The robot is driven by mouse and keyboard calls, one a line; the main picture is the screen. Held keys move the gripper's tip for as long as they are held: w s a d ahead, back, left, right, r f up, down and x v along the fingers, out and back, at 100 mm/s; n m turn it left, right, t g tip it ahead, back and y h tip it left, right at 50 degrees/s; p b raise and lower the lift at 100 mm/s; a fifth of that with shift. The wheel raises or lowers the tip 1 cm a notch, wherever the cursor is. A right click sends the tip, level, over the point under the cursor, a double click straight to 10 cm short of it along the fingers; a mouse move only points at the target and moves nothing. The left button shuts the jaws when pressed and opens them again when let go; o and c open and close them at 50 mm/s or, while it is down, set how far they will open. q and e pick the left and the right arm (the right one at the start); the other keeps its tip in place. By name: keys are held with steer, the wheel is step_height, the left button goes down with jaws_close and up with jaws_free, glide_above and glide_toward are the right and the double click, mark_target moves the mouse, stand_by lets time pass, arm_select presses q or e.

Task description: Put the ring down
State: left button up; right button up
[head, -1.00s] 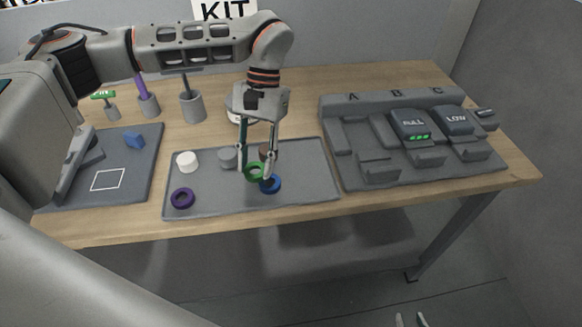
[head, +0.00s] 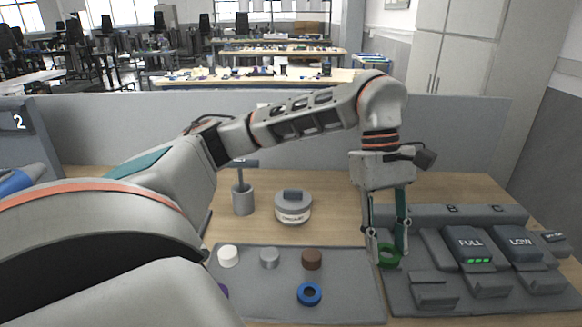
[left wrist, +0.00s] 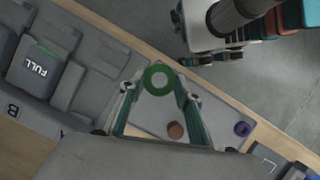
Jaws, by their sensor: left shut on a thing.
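The green ring (head: 389,264) is between the fingertips of my left gripper (head: 388,251), near the tray's right edge and the left edge of the lettered dock. The green ring (left wrist: 147,80) lies across both fingertips in the left wrist view. It looks held up; its exact height is hard to tell. The grey tray (head: 345,285) holds a blue ring (head: 309,302). A purple ring (left wrist: 242,129) shows in the left wrist view. My right gripper (left wrist: 207,57) is in that view over the floor beyond the table edge; its jaw opening is unclear.
On the tray are white (head: 228,257), grey (head: 269,258) and brown (head: 311,259) cylinders. The dock (head: 400,293) carries FULL (head: 470,243) and LOW (head: 521,242) blocks. A round grey canister (head: 293,207) and a post (head: 243,200) stand behind. The tray's right part is bare.

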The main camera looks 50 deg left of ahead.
arm_select(q)
step_height(320, 180, up, 6)
steer(key=s+a+n+t, duration=0.2)
steer(key=n+t, duration=0.1)
steer(key=n, duration=0.5)
steer(key=n+b, duration=0.2)
steer(key=b, duration=0.1)
glide_above(362, 302)
steer(key=a, duration=0.1)
steer(key=shift+t, duration=0.3)
steer(key=f, duration=1.5)
steer(key=shift+s+a+f, duration=0.15)
steer(key=shift+s+f, duration=0.1)
step_height(362, 302, down, 3)
steer(key=shift+f+b, duration=0.2)
steer(key=shift+b, duration=0.15)
steer(key=shift+f, duration=0.25)
